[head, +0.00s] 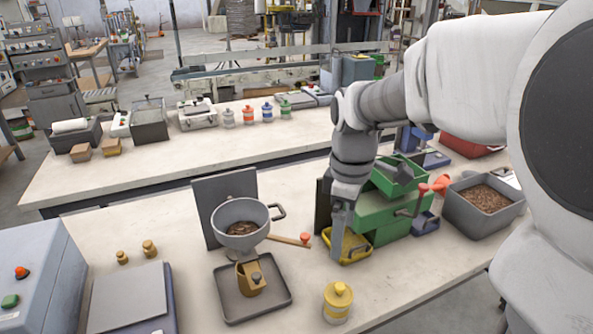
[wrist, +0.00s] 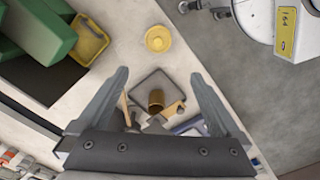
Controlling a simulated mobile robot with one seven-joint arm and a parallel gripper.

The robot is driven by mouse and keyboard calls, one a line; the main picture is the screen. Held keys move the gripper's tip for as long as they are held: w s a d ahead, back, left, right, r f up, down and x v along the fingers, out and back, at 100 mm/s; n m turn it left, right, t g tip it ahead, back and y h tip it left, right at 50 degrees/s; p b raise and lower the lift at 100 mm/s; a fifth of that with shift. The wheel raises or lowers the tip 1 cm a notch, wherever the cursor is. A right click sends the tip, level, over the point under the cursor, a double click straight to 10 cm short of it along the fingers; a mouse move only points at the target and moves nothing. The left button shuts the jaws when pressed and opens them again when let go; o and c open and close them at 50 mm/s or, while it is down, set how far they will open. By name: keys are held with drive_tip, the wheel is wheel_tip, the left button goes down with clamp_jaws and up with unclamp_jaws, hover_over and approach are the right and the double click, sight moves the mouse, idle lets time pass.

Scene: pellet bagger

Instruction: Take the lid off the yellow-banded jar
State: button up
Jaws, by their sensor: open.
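The yellow-banded jar (head: 338,303) stands upright on the near bench at its front edge, with its yellow knobbed lid (head: 339,290) on top. From above, the lid shows as a yellow disc in the wrist view (wrist: 158,38), beyond my fingertips and between their lines. My gripper (head: 338,250) points down above the near bench, behind the jar and beside the yellow tray. In the wrist view my gripper (wrist: 158,78) has its two fingers wide apart with nothing between them. It is not touching the jar.
A grey tray (head: 225,305) with a brass scoop (head: 250,279) lies left of the jar, below a grey funnel (head: 241,225). A green machine (head: 385,215) with a yellow tray (head: 357,248) stands behind. Other banded jars (head: 248,116) stand on the far bench. Bare bench surrounds the jar.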

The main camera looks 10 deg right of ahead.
drive_tip(key=b, duration=0.1)
hover_over(340, 285)
drive_tip(key=f, duration=0.8)
drive_tip(key=a+f, duration=0.1)
drive_tip(key=f, duration=0.3)
drive_tip(key=shift+w+f, duration=0.1)
drive_tip(key=shift+w, duration=0.05)
drive_tip(key=shift+s+d+f+b, duration=0.1)
drive_tip(key=shift+d+f+b, duration=0.05)
drive_tip(key=shift+f, duration=0.75)
drive_tip(key=shift+s+d+f+b, duration=0.1)
drive_tip(key=shift+d+f+b, duration=0.1)
drive_tip(key=shift+f, duration=0.7)
drive_tip(key=shift+d+f+b, duration=0.1)
drive_tip(key=shift+d+f, duration=0.05)
drive_tip(key=shift+f, duration=0.75)
drive_tip(key=c, duration=1.1)
drive_tip(key=shift+r, duration=0.15)
